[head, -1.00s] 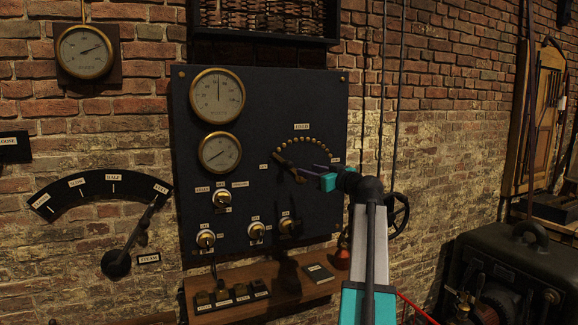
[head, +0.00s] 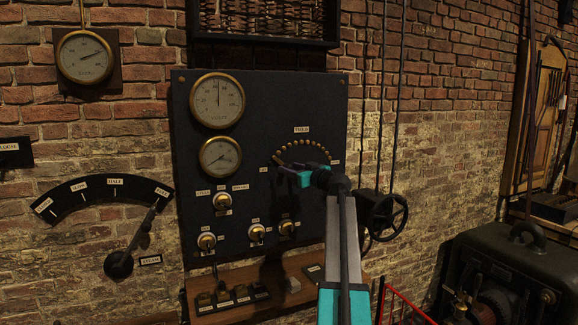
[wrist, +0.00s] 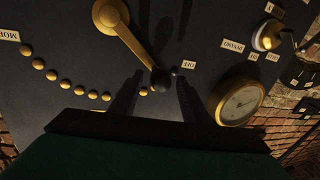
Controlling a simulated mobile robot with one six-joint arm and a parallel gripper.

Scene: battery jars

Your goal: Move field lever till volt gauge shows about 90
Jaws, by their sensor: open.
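The field lever (wrist: 130,40) is a brass arm with a dark knob at its tip, in the wrist view. Its knob lies between the two fingertips of my open gripper (wrist: 158,80), near the end of the stud arc by the OFF label. I cannot tell whether the fingers touch it. In the head view my gripper (head: 288,174) covers most of the lever, below the FIELD arc of brass studs (head: 300,143). The upper round gauge (head: 217,99) has its needle about straight up; the lower gauge (head: 220,156) has a slanted needle. Their lettering is too small to read.
The dark panel (head: 185,120) also carries several brass switches (head: 256,233) below the gauges. A wooden shelf (head: 330,280) juts out underneath. A handwheel (head: 385,213) is right of the panel, and a steam lever (head: 135,240) is at left.

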